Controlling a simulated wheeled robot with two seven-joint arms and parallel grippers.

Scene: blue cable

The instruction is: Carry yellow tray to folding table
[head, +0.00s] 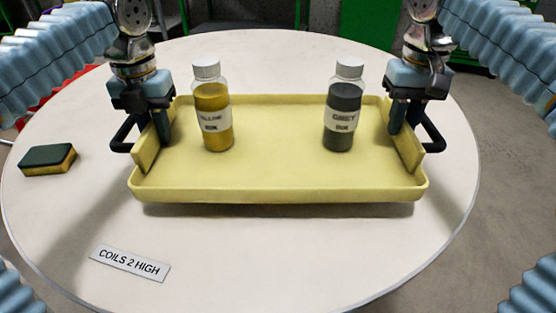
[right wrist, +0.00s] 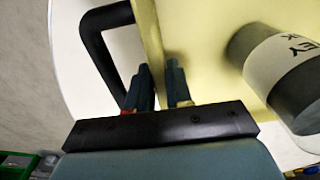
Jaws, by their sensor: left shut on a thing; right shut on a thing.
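The yellow tray (head: 278,178) is over the round white table in the head view, with a shadow under its front edge. A yellow ink bottle (head: 213,115) stands upright on its left part. A grey ink bottle (head: 342,115) stands upright on its right part. My left gripper (head: 158,135) is shut on the tray's left end wall, by the black handle. My right gripper (head: 401,130) is shut on the right end wall. In the right wrist view, the fingers (right wrist: 162,88) straddle the tray's wall beside the black handle (right wrist: 97,50), and the grey ink bottle (right wrist: 285,75) is near.
The round white table (head: 250,250) carries a green and yellow sponge (head: 47,160) at the left and a label reading "COILS 2 HIGH" (head: 130,262) at the front left. Grey floor (head: 490,200) shows at the right. Green items (head: 375,20) stand behind.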

